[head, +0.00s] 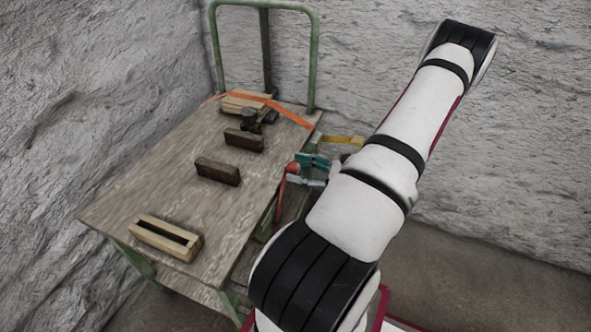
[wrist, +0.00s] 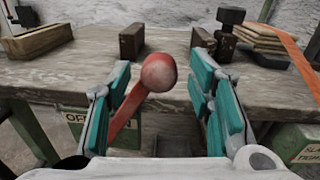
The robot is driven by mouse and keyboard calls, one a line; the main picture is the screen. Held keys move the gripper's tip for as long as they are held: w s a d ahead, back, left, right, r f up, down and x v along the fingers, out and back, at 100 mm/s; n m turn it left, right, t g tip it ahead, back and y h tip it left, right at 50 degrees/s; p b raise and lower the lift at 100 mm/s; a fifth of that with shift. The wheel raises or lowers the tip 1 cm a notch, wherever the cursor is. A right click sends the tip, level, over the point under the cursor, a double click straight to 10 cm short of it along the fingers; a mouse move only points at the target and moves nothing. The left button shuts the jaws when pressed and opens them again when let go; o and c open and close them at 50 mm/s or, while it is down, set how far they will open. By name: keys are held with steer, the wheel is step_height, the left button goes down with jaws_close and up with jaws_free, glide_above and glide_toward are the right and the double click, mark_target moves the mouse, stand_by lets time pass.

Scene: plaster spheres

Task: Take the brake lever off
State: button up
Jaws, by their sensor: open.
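The brake lever (wrist: 126,108) is a red arm with a round red knob (wrist: 159,72) on its end. It stands at the near side of the wooden cart in the wrist view, tilted up to the right. In the head view its knob (head: 293,168) shows beside the cart's right edge. My gripper (wrist: 163,85) has teal fingers and is open, with the knob and part of the lever between the fingers, seemingly touching neither. In the head view my gripper (head: 312,170) is partly hidden by my arm. A sign with letters is partly covered behind the left finger.
The cart's wooden top (head: 150,185) carries a slotted wooden block (head: 165,238), two dark brown blocks (head: 217,171) (head: 244,140), a dark metal piece (head: 249,117) and stacked boards under an orange strap (head: 275,106). A green handle frame (head: 312,60) rises at the far end. Rough walls stand behind.

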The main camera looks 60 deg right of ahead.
steer(key=shift+w+a, duration=0.1)
steer(key=shift+w, duration=0.55)
jaws_close()
